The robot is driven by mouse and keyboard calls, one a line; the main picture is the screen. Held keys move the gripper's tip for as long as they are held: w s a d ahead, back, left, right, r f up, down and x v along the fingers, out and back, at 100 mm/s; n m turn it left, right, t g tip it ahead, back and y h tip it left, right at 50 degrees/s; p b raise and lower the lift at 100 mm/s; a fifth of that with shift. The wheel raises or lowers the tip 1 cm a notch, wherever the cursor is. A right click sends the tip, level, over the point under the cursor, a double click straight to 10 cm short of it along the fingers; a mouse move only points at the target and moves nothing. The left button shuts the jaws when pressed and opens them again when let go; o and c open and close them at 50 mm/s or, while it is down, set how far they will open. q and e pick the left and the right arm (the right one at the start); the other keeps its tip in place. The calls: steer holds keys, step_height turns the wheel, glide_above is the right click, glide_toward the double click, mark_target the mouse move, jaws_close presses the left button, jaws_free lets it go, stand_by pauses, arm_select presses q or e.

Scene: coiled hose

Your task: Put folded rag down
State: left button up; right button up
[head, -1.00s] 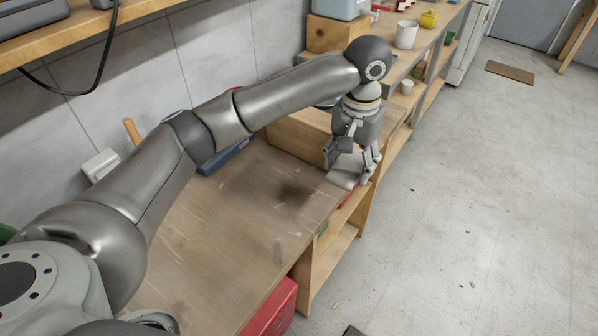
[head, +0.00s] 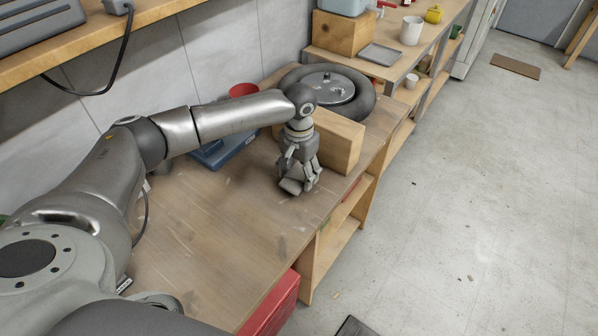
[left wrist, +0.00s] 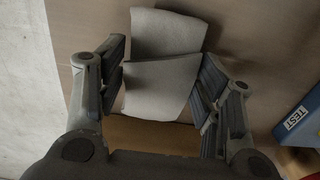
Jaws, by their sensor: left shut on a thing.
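The folded rag (left wrist: 163,85) is light grey and lies between the fingers of my left gripper (left wrist: 160,78) in the left wrist view. The gripper is shut on it, with a finger on each side. In the head view my left gripper (head: 299,182) points down over the wooden bench (head: 215,225), and the rag (head: 290,187) shows at its fingertips, low over the bench top. I cannot tell whether the rag touches the wood. My right gripper is not in view.
A wooden block (head: 340,143) stands just behind the gripper, with a black tyre (head: 364,98) beyond it. A blue case (head: 225,152) lies near the wall, by a red bowl (head: 243,90). The front bench top is clear. The bench edge drops off at right.

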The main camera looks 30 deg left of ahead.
mark_target(300, 174)
arm_select(q)
steer(key=shift+f, duration=0.35)
steer(key=shift+d+f, duration=0.1)
steer(key=shift+f, duration=0.1)
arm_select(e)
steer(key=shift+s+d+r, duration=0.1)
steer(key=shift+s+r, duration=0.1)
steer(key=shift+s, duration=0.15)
arm_select(q)
steer(key=o, duration=0.9)
steer(key=shift+f, duration=0.1)
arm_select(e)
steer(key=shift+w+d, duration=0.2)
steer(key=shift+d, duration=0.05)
arm_select(q)
step_height(300, 174, up, 12)
steer(key=shift+r+b, duration=0.15)
steer(key=shift+b, duration=0.9)
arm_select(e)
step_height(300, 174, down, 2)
